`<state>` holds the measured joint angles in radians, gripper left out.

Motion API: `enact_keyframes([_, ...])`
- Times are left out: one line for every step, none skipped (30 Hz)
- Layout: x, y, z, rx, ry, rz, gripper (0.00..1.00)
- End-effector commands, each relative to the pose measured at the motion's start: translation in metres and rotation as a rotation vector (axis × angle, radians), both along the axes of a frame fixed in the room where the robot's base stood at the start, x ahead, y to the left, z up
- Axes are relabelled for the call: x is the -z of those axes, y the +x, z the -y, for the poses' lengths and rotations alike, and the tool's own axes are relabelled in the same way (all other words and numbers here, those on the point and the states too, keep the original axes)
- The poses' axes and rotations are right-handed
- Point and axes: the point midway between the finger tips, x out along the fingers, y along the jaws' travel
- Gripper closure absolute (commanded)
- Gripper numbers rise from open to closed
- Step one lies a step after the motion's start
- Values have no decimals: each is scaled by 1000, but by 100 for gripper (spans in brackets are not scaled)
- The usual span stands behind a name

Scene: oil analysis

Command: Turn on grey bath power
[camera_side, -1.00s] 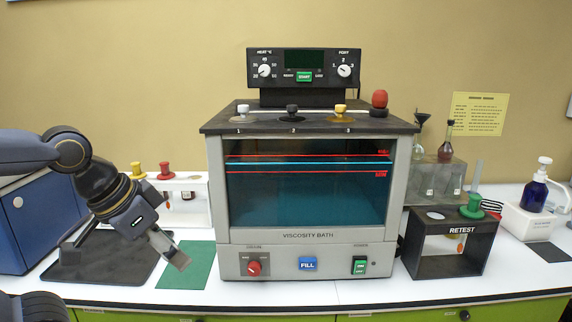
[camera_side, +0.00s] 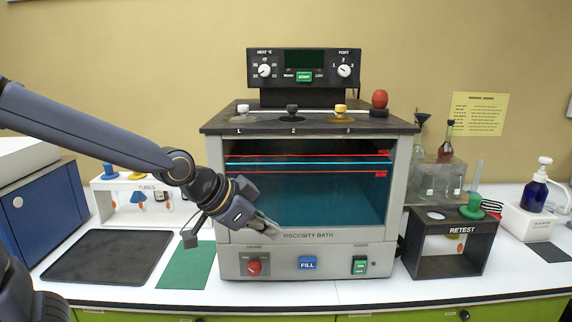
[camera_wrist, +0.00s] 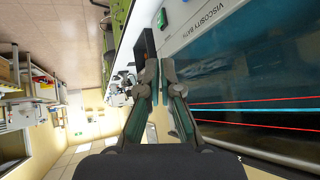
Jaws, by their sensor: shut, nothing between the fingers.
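The grey viscosity bath (camera_side: 335,270) stands in the middle of the counter, with dark-tinted liquid behind its front window. Its green power switch (camera_side: 359,267) is at the lower right of the front panel. In the wrist view a green switch (camera_wrist: 163,19) shows ahead, beyond the fingertips. My gripper (camera_side: 274,231) is shut and empty in front of the bath's left lower window edge, left of and above the switch. In the wrist view my gripper (camera_wrist: 159,68) has its two fingers close together. Whether it touches the bath front cannot be told.
The front panel also holds a red knob (camera_side: 254,268) and a blue FILL button (camera_side: 307,264). A black RETEST stand (camera_side: 483,262) is at the right. A black mat (camera_side: 108,257) and a green mat (camera_side: 187,267) lie left. The counter strip before the bath is clear.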

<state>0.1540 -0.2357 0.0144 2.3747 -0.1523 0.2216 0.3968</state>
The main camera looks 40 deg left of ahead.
Motion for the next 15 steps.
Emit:
enact_keyframes([11, 22, 10, 37, 26, 33, 100])
enact_keyframes([15, 34, 15, 57, 45, 63, 100])
enact_keyframes([22, 50, 22, 81, 72, 102, 100])
enact_keyframes([27, 62, 27, 97, 93, 131, 100])
enact_keyframes([33, 72, 32, 112, 118, 160, 100])
enact_keyframes([41, 86, 37, 131, 153, 201, 100])
enact_keyframes([48, 96, 42, 145, 182, 228, 100])
enact_keyframes([54, 105, 46, 156, 212, 257, 100])
enact_keyframes([64, 116, 51, 172, 255, 295, 100])
enact_keyframes([72, 123, 55, 183, 289, 321, 100])
enact_keyframes([80, 130, 59, 193, 326, 350, 100])
enact_keyframes([91, 138, 63, 205, 376, 386, 100])
enact_keyframes([99, 143, 66, 215, 417, 413, 100])
enact_keyframes([108, 147, 69, 223, 460, 440, 100])
enact_keyframes([120, 151, 73, 235, 518, 473, 100])
